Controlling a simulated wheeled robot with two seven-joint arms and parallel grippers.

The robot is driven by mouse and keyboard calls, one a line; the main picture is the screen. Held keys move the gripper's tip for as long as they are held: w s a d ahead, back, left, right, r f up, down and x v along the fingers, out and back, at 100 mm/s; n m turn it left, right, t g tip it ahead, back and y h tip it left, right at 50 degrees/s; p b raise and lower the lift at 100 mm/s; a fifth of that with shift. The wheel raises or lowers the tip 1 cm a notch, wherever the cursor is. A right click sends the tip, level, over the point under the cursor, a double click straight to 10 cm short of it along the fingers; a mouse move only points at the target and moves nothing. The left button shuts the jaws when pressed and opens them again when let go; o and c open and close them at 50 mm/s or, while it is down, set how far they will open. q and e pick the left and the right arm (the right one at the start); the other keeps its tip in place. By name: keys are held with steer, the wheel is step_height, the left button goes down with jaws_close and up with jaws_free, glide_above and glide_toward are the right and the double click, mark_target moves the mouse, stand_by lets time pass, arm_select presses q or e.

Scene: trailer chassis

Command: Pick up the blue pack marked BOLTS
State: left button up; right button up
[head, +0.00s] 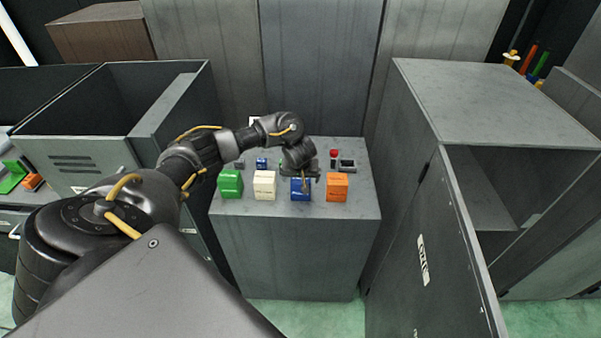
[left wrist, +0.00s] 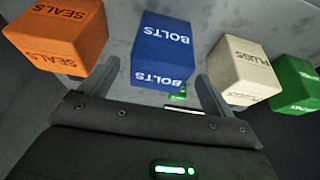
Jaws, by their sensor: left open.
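The blue pack marked BOLTS (left wrist: 163,48) stands on top of the grey cabinet, between an orange pack and a white pack. In the head view the blue pack (head: 300,190) is partly covered by my left gripper (head: 302,176), which is over it. In the left wrist view my left gripper (left wrist: 158,98) is open, with one finger on each side of the blue pack's near end. I cannot tell whether either finger touches it. My right gripper does not show in either view.
An orange SEALS pack (head: 337,187), a white PLUGS pack (head: 264,185) and a green pack (head: 230,184) stand in the same row. Small items, including a red-topped one (head: 333,155), stand behind. Taller grey cabinets (head: 500,105) flank both sides.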

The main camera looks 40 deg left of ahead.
arm_select(q)
steer(key=x, duration=0.3)
steer(key=shift+w+r, duration=0.1)
steer(key=shift+r, duration=0.1)
steer(key=c, duration=1.2)
